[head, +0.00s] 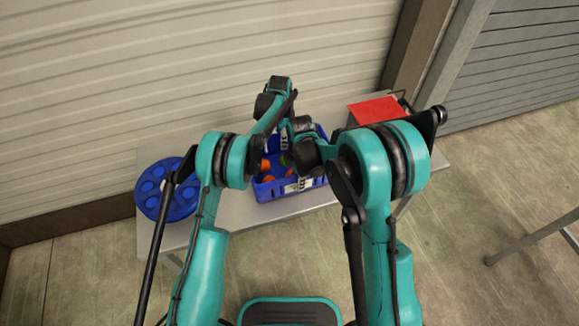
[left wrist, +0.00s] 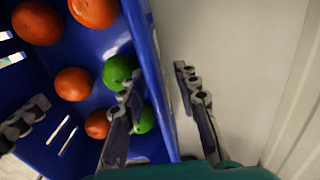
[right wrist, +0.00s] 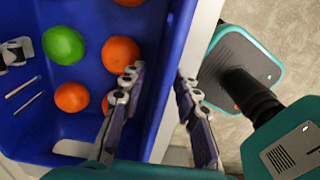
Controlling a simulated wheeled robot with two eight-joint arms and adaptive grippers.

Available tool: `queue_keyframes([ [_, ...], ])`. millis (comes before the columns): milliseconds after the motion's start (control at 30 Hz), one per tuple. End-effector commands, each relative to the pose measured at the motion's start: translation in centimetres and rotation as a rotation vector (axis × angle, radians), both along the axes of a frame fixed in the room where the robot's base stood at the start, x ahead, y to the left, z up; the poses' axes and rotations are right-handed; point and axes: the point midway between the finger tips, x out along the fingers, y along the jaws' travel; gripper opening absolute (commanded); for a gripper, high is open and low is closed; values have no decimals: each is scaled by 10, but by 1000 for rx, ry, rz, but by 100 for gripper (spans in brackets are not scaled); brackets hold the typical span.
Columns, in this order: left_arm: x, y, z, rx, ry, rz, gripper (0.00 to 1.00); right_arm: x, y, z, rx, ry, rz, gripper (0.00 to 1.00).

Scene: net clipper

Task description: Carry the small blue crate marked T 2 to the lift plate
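The blue crate (head: 270,190) stands on the grey table and holds several orange and green round fruits; it also shows in the left wrist view (left wrist: 150,50) and the right wrist view (right wrist: 175,45). My left gripper (left wrist: 160,95) is open at the crate's far wall, one finger inside and one outside. My right gripper (right wrist: 158,88) is open across the near wall in the same way. Both grippers show a gap to the wall. No T 2 mark is legible. A red plate (head: 377,110), possibly the lift plate, is at the table's right.
A round blue tray with pits (head: 165,190) lies at the table's left end. The table (head: 210,230) stands before a ribbed shutter wall. Bare table lies between the round tray and the crate. My arms cover part of the crate and the table's right side.

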Motion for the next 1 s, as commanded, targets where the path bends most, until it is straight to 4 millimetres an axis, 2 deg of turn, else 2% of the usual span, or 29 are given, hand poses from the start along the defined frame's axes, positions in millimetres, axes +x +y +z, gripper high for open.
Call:
queue_keyframes([
  [133, 0, 0, -11, 0, 0, 0, 31, 0, 0, -11, 0, 0, 0, 31],
  [433, 0, 0, -13, 0, 0, 0, 31, 0, 0, -13, 0, 0, 0, 31],
  [467, 0, 0, -13, 0, 0, 0, 28, 0, 0, -13, 0, 0, 0, 28],
  [567, 0, 0, -13, 0, 0, 0, 2, 0, 0, -13, 0, 0, 0, 2],
  [600, 0, 0, -13, 0, 0, 0, 0, 0, 0, -12, 0, 0, 0, 0],
  [1000, 0, 0, -11, 0, 0, 0, 0, 0, 0, -12, 0, 0, 0, 0],
])
